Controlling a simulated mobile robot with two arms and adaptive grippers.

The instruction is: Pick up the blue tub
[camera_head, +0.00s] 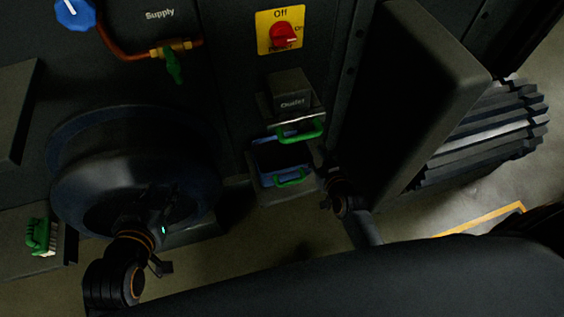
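My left gripper (160,250) is at the lower left, in front of a large dark round housing and away from the tub. Its finger opening is unclear.
A red switch (285,35) on a yellow plate and a supply pipe with a green valve (173,66) are above. A dark slanted panel (415,90) stands right of the tub. A green-handled brush (40,236) lies at left. Floor shows below the tub.

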